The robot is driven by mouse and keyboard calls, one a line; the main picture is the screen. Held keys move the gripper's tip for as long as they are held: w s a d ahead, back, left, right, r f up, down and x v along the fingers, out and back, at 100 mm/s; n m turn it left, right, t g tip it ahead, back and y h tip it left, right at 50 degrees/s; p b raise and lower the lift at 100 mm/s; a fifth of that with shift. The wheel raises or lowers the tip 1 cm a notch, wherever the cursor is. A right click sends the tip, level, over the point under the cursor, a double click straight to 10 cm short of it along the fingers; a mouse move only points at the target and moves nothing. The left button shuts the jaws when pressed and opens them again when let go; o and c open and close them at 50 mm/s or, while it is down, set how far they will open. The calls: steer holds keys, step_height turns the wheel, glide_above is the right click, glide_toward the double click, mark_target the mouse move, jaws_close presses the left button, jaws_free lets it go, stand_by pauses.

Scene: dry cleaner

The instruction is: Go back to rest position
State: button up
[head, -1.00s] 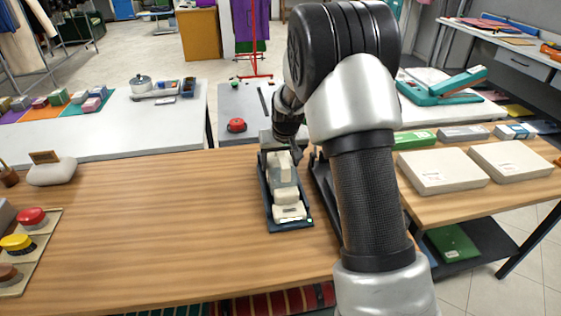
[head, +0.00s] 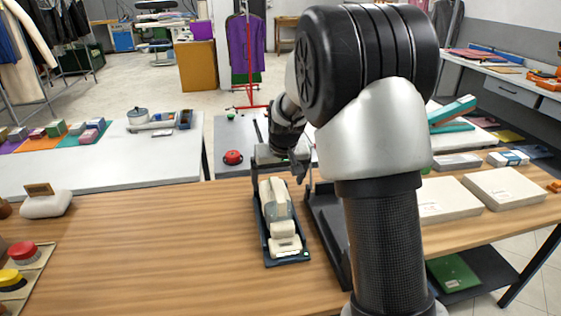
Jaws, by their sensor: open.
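My gripper (head: 297,167) is at the end of my arm, which rises in the middle right of the head view. It is open and sits just above and behind the far end of a dark narrow tray (head: 288,261) on the wooden table. A white and grey object (head: 277,210) lies lengthwise in that tray, apart from the fingers as far as I can see. My forearm partly hides the gripper's right side and a second dark tray or stand (head: 328,232).
The wooden table (head: 140,250) is mostly clear on the left. Red and yellow buttons (head: 23,252) stand at its left edge, and a white block (head: 46,205) lies behind them. Flat white boxes (head: 505,188) lie at right. A red round object (head: 233,157) sits on the grey table behind.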

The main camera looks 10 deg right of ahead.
steer(key=s+r+p, duration=0.3)
steer(key=s+r, duration=0.6)
steer(key=r, duration=0.2)
steer(key=s+r+p, duration=0.4)
steer(key=s+r, duration=0.4)
steer(key=r, duration=0.3)
steer(key=s+r+p, duration=0.2)
steer(key=s, duration=0.6)
steer(key=s+r+t+p, duration=0.1)
steer(key=s+r+p, duration=0.1)
steer(key=s, duration=0.7)
steer(key=shift+r+p, duration=0.15)
steer(key=shift+p, duration=0.4)
